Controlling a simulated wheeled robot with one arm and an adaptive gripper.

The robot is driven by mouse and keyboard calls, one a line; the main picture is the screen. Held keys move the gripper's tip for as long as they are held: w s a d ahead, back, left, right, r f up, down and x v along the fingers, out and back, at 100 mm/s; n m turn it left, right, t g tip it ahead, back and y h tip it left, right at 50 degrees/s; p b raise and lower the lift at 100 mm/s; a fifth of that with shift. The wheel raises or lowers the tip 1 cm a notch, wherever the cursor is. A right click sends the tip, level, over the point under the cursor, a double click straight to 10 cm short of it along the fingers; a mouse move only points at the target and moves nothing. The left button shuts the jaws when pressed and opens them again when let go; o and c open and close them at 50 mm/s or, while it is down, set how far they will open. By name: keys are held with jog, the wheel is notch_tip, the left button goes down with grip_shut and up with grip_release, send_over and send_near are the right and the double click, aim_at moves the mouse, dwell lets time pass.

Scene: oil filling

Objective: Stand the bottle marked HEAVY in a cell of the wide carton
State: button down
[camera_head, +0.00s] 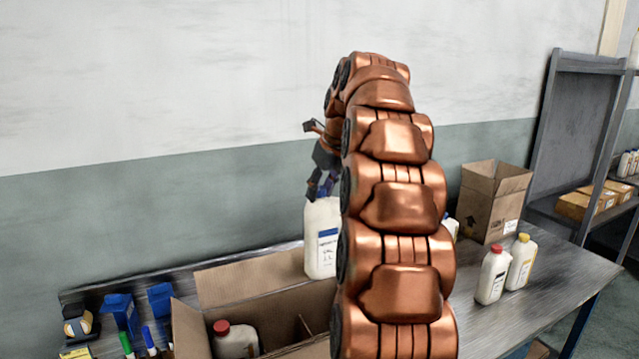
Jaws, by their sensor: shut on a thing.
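My gripper (321,190) points down and is shut on the top of a white bottle (320,255). The bottle hangs upright; its label has a blue band and print too small to read for sure. It is at the back right of the open wide carton (235,284), its base level in the picture with the carton's back flap. I cannot tell whether it touches the carton. A white bottle with a red cap (236,341) stands inside the carton at the left, near a divider (305,327). My arm hides the carton's right part.
Right of my arm, a red-capped bottle (492,277) and a yellow-capped bottle (521,263) stand on the table (560,277). A tall open carton (486,212) stands behind them. Blue boxes (119,311) and markers (149,341) are at the left. Shelves stand far right.

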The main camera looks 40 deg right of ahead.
jog(key=shift+f, duration=0.85)
